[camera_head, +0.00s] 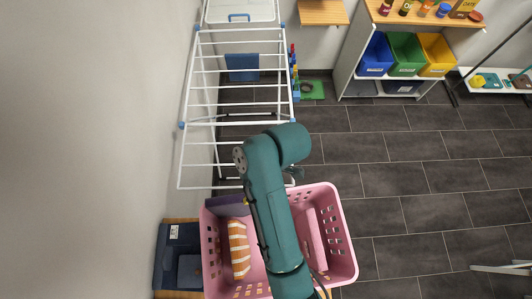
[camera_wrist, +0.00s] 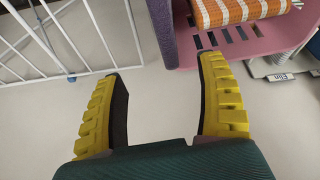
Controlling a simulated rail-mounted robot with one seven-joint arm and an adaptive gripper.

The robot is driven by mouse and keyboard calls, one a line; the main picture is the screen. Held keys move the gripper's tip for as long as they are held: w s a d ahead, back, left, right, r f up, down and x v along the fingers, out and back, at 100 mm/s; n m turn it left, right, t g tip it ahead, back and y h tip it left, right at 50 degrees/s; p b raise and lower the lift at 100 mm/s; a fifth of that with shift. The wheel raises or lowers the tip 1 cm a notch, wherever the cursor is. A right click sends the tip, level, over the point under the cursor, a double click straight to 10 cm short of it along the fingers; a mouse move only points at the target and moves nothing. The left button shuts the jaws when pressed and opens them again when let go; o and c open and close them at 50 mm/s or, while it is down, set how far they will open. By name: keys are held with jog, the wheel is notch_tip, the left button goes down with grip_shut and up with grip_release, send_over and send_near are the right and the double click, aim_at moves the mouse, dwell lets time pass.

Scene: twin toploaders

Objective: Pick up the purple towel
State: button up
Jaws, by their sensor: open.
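The purple towel (camera_head: 227,205) lies over the back left rim of the pink basket (camera_head: 348,240) in the head view. In the wrist view the towel (camera_wrist: 165,32) is a dark purple strip at the top, just beyond and between my fingertips, beside the basket's slotted wall (camera_wrist: 240,45). My gripper (camera_wrist: 159,66) is open, with nothing between its yellow ribbed fingers. In the head view my arm hides my gripper and part of the basket.
An orange-striped cloth (camera_head: 238,248) lies in the basket and also shows in the wrist view (camera_wrist: 235,10). A white drying rack (camera_head: 225,88) with a blue cloth (camera_head: 242,68) stands behind the basket.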

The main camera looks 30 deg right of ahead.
aim_at(236, 198)
jog(key=b+x, duration=0.1)
jog(key=x, duration=0.2)
jog(key=s+b+x, duration=0.1)
jog(key=x, duration=0.3)
jog(key=b+x, duration=0.2)
jog(key=x, duration=0.2)
jog(key=shift+s+d+f, duration=0.25)
jog(key=shift+d+f, duration=0.05)
jog(key=shift+f, duration=0.05)
jog(key=x, duration=0.2)
jog(key=p+x, duration=0.1)
jog(key=x, duration=0.2)
jog(key=shift+w+a+r, duration=0.15)
jog(key=shift+w, duration=0.05)
jog(key=shift+a+f, duration=0.1)
jog(key=shift+f, duration=0.25)
jog(key=shift+f, duration=0.2)
grip_shut()
